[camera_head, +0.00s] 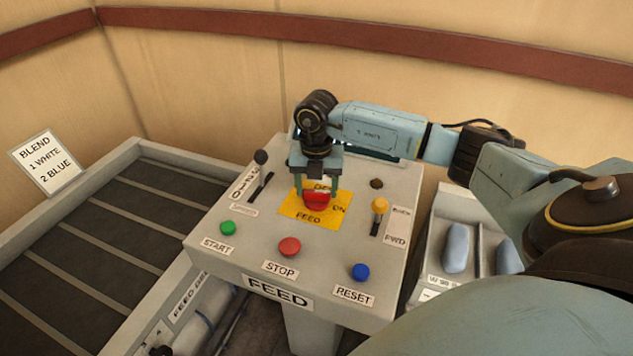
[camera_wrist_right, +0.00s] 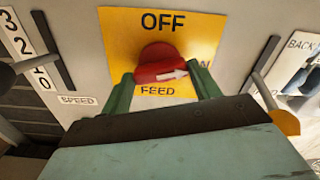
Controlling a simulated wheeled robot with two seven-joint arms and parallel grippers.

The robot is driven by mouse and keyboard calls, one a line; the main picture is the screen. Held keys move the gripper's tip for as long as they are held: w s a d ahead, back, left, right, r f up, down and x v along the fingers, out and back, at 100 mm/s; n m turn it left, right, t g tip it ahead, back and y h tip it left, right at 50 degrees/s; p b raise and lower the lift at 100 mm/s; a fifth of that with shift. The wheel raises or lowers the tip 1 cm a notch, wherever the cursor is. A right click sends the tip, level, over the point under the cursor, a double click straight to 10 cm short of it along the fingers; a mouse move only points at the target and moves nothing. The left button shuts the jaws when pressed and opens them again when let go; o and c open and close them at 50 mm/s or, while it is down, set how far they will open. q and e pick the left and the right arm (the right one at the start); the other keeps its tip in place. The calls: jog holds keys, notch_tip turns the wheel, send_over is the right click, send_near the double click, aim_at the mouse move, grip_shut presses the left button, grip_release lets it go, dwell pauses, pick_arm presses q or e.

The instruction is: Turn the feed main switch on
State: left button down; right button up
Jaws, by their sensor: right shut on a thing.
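The feed main switch is a red rotary knob (camera_head: 317,201) on a yellow plate (camera_head: 292,210) in the middle of the sloped grey FEED panel. In the right wrist view the knob (camera_wrist_right: 157,62) carries a white arrow pointing right, towards a partly hidden label; the plate (camera_wrist_right: 118,28) reads OFF above and FEED below. In the head view ON shows at the plate's right. My right gripper (camera_head: 317,190) comes from above, with its green fingers on either side of the knob, shut on it. My left gripper is not in view.
Close around the knob are a black slider lever (camera_head: 261,158), an orange-topped lever (camera_head: 380,206), and green START (camera_head: 228,228), red STOP (camera_head: 290,246) and blue RESET (camera_head: 360,271) buttons. A dark conveyor (camera_head: 95,225) lies left, beside a BLEND sign (camera_head: 46,163).

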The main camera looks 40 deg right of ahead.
aim_at(317, 191)
jog(key=shift+m+p, duration=0.35)
jog(key=shift+m, duration=1.25)
jog(key=o, duration=1)
notch_tip(317, 191, up, 14)
jog(key=shift+f+b, duration=0.25)
jog(key=shift+b, duration=0.4)
